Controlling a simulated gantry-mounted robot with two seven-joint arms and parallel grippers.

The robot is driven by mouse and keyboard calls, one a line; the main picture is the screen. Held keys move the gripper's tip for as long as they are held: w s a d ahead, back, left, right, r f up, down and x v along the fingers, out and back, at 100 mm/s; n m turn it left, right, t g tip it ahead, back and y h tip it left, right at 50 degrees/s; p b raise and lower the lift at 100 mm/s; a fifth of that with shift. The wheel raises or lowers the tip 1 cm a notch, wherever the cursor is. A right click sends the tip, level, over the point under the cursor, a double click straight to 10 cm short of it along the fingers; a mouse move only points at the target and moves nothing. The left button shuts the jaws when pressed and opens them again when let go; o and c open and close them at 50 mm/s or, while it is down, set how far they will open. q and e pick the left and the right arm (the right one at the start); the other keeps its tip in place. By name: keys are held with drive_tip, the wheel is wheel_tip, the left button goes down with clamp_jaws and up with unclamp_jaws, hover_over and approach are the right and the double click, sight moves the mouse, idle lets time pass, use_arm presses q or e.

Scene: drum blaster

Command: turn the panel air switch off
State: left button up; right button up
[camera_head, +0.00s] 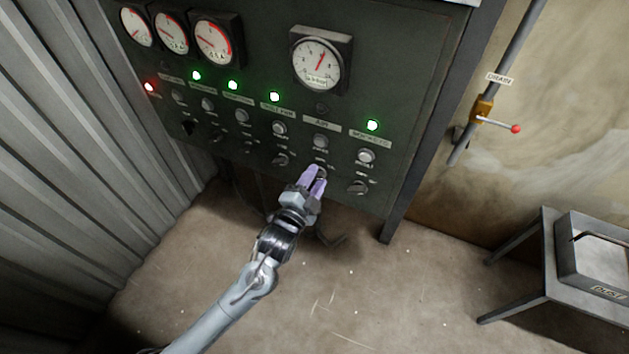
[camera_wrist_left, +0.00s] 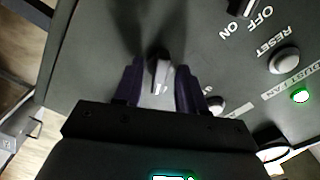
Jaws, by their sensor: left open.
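The dark grey control panel (camera_head: 400,80) carries a row of rotary switches under labelled buttons. The AIR column has its label (camera_head: 321,121), an unlit lamp (camera_head: 322,107) and a round button (camera_head: 320,141). My left gripper (camera_head: 316,176), with purple fingers, is at the AIR switch below that button and mostly hides it in the head view. My right gripper is not in view.
Neighbouring knobs sit close by: the dust fan switch (camera_head: 281,159) to the left and another switch (camera_head: 357,187) to the right. Several green lamps are lit. A gauge (camera_head: 317,63) is above. A drain valve (camera_head: 484,110) and metal table (camera_head: 550,262) stand at right.

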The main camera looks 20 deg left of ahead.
use_arm(q)
drive_tip(key=c, duration=0.7)
drive_tip(key=shift+r+n+p, duration=0.15)
drive_tip(key=shift+n+p, duration=0.75)
drive_tip(key=shift+p, duration=0.4)
drive_tip(key=shift+c, duration=0.2)
drive_tip(key=n+p, duration=0.2)
drive_tip(key=shift+p, duration=0.35)
drive_tip(key=n+p, duration=0.3)
drive_tip(key=n, duration=0.1)
drive_tip(key=shift+n, duration=0.4)
clamp_jaws()
drive_tip(key=shift+f+n+p, duration=0.2)
drive_tip(key=shift+n+p, duration=0.85)
drive_tip(key=shift+n, duration=0.55)
drive_tip(key=o, duration=0.7)
unclamp_jaws()
